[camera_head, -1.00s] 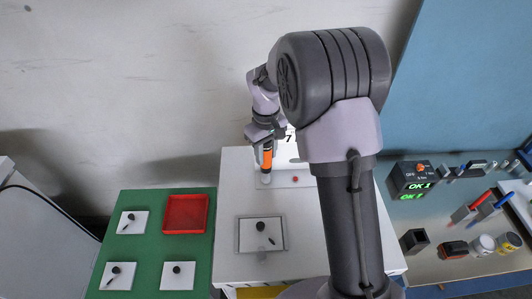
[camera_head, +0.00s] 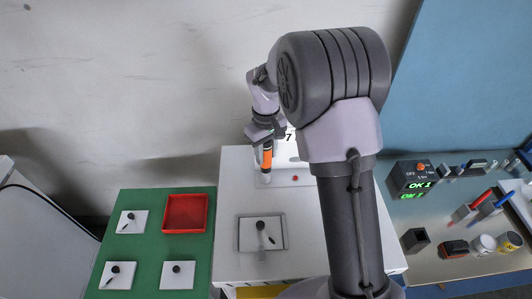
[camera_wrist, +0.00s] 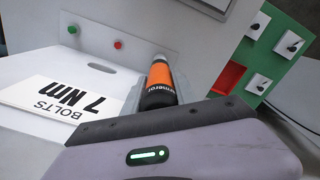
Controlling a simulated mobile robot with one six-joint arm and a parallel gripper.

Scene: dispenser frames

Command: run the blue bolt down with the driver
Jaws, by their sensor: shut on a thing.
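The driver, orange with black bands, is held in my gripper (camera_head: 265,138) near the back of the white bench. Its orange body (camera_head: 266,160) points down over a pale round part (camera_head: 265,179); I cannot tell whether they touch. The orange-and-black driver also shows in the wrist view (camera_wrist: 158,78), between my jaws. A white plate (camera_head: 246,243) with a dark knob (camera_head: 260,225) and a small dark piece lies in a framed square at the front of the bench.
A green board (camera_head: 150,222) at left carries white plates and a red tray (camera_head: 203,213). At right, a box (camera_head: 412,179) shows OK 1 beside pens and pots. My arm hides the bench's right part.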

